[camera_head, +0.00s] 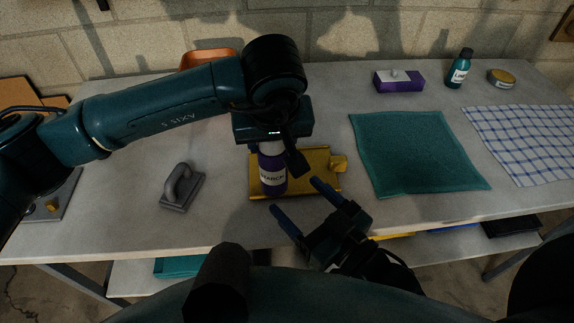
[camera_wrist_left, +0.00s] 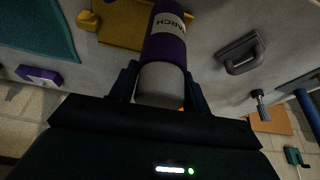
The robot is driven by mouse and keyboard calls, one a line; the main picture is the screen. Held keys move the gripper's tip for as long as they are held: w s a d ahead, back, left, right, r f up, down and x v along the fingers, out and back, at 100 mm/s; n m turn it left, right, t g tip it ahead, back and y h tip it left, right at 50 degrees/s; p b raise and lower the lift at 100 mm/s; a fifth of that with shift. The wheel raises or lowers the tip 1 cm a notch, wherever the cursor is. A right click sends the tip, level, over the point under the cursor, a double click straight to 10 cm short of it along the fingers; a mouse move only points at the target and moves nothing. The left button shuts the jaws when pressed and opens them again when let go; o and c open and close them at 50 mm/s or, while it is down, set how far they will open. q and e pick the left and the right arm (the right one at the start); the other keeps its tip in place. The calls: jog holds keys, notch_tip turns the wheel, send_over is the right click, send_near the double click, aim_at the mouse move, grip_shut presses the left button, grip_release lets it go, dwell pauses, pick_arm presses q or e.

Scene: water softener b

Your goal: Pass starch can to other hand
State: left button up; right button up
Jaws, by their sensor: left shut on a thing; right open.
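The starch can (camera_head: 272,174) is a purple cylinder with a pale label and a light cap. It is upright in the head view, in front of the yellow tray; I cannot tell whether its base touches anything. My left gripper (camera_head: 275,145) is shut on the can's upper end from above. In the left wrist view the can (camera_wrist_left: 168,45) sits between the two fingers, its cap end nearest the camera. My right gripper (camera_head: 296,196) is open and empty, just to the lower right of the can, its two fingers apart and pointing toward it.
A yellow tray (camera_head: 318,183) lies behind the can. A grey iron-like tool (camera_head: 182,188) stands to the left. A teal cloth (camera_head: 415,155), checked cloth (camera_head: 530,140), purple box (camera_head: 399,83), teal bottle (camera_head: 459,70) and round tin (camera_head: 501,79) lie to the right. The table's front edge is near my right gripper.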

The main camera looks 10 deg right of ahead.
aim_at(263, 162)
jog(key=x, duration=1.1)
jog(key=shift+w+a, duration=0.1)
jog(key=shift+w, duration=0.15)
pick_arm(q)
jog(key=shift+w+r, duration=0.1)
pick_arm(e)
jog(key=shift+s+a, duration=0.1)
jog(key=c, duration=1.2)
pick_arm(q)
jog(key=o, duration=0.9)
jog(key=shift+d, duration=0.1)
pick_arm(e)
jog(key=shift+r, duration=0.1)
jog(key=shift+c, duration=0.2)
pick_arm(q)
jog(key=o, duration=0.3)
jog(key=shift+o, duration=0.2)
